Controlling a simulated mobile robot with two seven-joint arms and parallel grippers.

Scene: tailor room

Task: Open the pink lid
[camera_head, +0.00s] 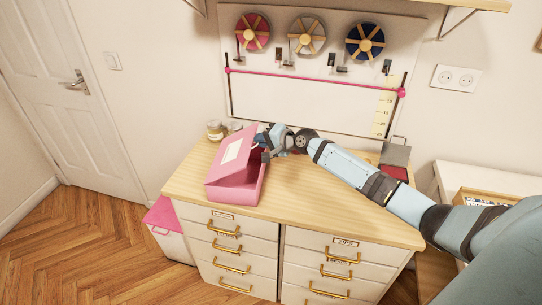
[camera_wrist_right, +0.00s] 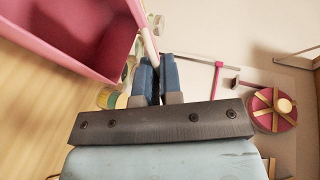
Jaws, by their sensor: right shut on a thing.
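A pink box (camera_head: 236,193) stands on the left part of the wooden cabinet top. Its pink lid (camera_head: 232,155), with a pale label, is tilted partly open, with a gap on the right side. My right gripper (camera_head: 266,142) is at the lid's upper right edge. In the right wrist view the two blue fingers (camera_wrist_right: 153,80) are closed together on the thin edge of the lid (camera_wrist_right: 147,35). The pink box interior (camera_wrist_right: 85,35) shows at the upper left of that view. My left gripper is not in view.
Small jars (camera_head: 215,130) stand behind the box near the wall. A board with ribbon spools (camera_head: 307,37) hangs above. A dark grey and red box (camera_head: 394,160) stands at the right. The front middle of the cabinet top (camera_head: 310,205) is clear.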

